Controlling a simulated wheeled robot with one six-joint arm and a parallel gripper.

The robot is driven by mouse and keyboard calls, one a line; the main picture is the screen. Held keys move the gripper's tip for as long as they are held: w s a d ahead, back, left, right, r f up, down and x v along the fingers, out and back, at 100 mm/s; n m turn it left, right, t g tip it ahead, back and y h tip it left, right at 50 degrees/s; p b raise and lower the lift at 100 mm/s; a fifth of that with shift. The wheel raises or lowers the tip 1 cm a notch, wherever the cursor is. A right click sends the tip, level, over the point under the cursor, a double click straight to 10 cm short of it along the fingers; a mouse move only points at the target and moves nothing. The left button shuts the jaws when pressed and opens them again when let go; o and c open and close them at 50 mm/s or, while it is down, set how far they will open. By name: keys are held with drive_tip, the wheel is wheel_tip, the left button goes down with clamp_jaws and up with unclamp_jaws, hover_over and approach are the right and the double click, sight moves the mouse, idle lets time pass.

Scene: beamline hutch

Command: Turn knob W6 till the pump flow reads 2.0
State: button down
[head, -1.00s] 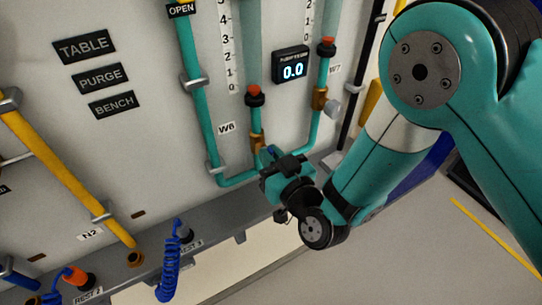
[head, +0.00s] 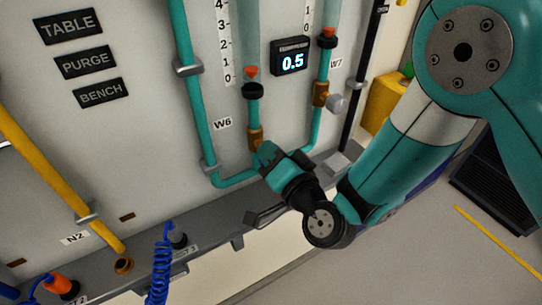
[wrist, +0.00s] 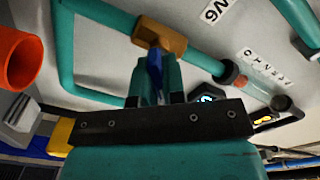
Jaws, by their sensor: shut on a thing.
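The W6 label (head: 222,123) sits beside a teal pipe with a brass valve body (head: 255,138). In the wrist view the brass body (wrist: 160,37) carries a blue knob (wrist: 155,76). My gripper (wrist: 156,92) is shut on this knob, its fingers on either side; in the head view my gripper (head: 264,156) covers the knob. The flow readout (head: 291,57) shows 0.5. A red-orange float (head: 250,72) stands just above the black collar (head: 252,91) of the W6 tube, near the scale's 0 mark.
The W7 line with its grey knob (head: 336,103) stands close on the right. A grey ledge (head: 205,229) runs below the panel. A yellow pipe (head: 62,180) and a blue coiled hose (head: 160,268) are at left. An orange cylinder (wrist: 20,60) shows in the wrist view.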

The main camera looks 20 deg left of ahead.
drive_tip(key=shift+m, duration=1.1)
drive_tip(key=shift+b, duration=0.3)
drive_tip(key=c, duration=1.2)
unclamp_jaws()
drive_tip(key=shift+d+f, duration=0.1)
